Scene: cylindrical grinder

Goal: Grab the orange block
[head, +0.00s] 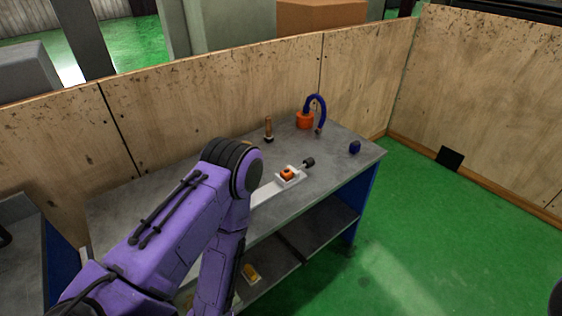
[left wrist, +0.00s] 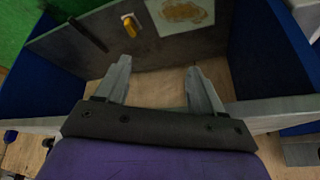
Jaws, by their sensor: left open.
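A small orange block (head: 287,174) sits in a white holder (head: 293,181) on top of the grey workbench (head: 340,165). A yellow-orange piece (head: 250,273) lies on the lower shelf; a similar yellow-orange piece shows in the left wrist view (left wrist: 129,25), seemingly the same one. I cannot tell whether it is a block. My left gripper (left wrist: 158,68) is open and empty, with its fingers pointing towards the shelf space under the bench, short of the yellow-orange piece. In the head view my purple arm hides this gripper. My right gripper is not in view.
A wooden-handled tool (head: 268,130), an orange pot with a blue hose (head: 305,119) and a dark blue object (head: 354,147) stand on the bench. A dark bar (left wrist: 87,34) and a printed sheet (left wrist: 180,14) lie on the shelf. Blue side panels (left wrist: 270,45) bound it.

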